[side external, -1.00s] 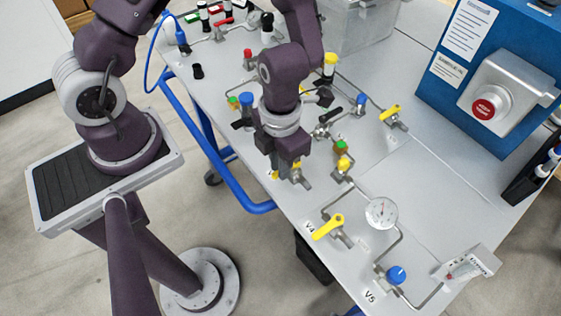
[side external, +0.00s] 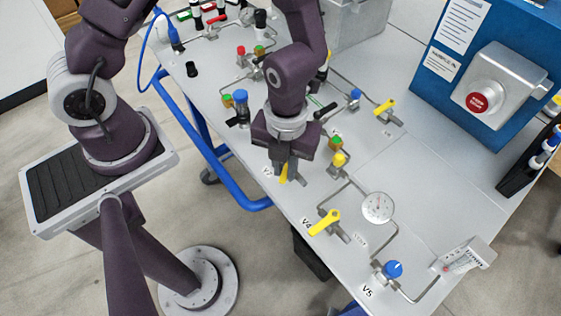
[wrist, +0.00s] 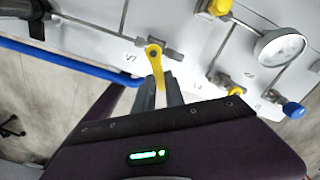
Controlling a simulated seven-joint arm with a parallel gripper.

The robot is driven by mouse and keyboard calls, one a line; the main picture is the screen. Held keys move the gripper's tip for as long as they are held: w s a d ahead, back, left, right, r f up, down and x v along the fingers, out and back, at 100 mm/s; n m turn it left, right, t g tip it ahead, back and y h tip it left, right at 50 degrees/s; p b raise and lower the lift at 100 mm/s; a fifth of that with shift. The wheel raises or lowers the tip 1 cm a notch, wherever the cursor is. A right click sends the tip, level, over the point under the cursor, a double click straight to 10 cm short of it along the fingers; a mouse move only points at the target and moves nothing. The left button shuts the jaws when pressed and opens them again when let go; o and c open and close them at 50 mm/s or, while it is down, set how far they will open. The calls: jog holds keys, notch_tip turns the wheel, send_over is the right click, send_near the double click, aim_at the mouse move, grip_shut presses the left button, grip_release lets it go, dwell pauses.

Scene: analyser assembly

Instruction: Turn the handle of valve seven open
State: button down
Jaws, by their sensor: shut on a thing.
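The yellow lever handle (wrist: 154,57) of valve seven shows in the wrist view beside a printed V7 label (wrist: 130,57). Its round pivot end is uppermost, and its lever points down the picture, roughly across the grey valve fitting (wrist: 174,46). My gripper (wrist: 161,92) is shut on the lever's free end, with a finger on each side. In the side external view my gripper (side external: 287,172) is low at the table's near edge. Only a strip of the yellow handle (side external: 284,174) shows there. Its fitting is largely hidden behind my gripper.
Valve V4 with a yellow lever (side external: 325,223), a round gauge (side external: 377,208) and blue-knobbed V5 (side external: 393,269) lie right of my gripper. A blue-topped valve (side external: 240,99) stands close on the left. A blue cabinet (side external: 480,75) is at the back right.

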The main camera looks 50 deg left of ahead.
jog(key=n, duration=0.2)
jog(key=w+d+n, duration=0.1)
jog(key=n, duration=0.2)
jog(key=shift+w+d+n, duration=0.2)
jog(key=shift+n, duration=0.1)
jog(key=n, duration=0.2)
jog(key=w+n, duration=0.2)
jog(key=n, duration=0.1)
jog(key=shift+d+n, duration=0.25)
jog(key=shift+n, duration=0.05)
jog(key=c, duration=1.4)
grip_release()
notch_tip(320, 180, up, 7)
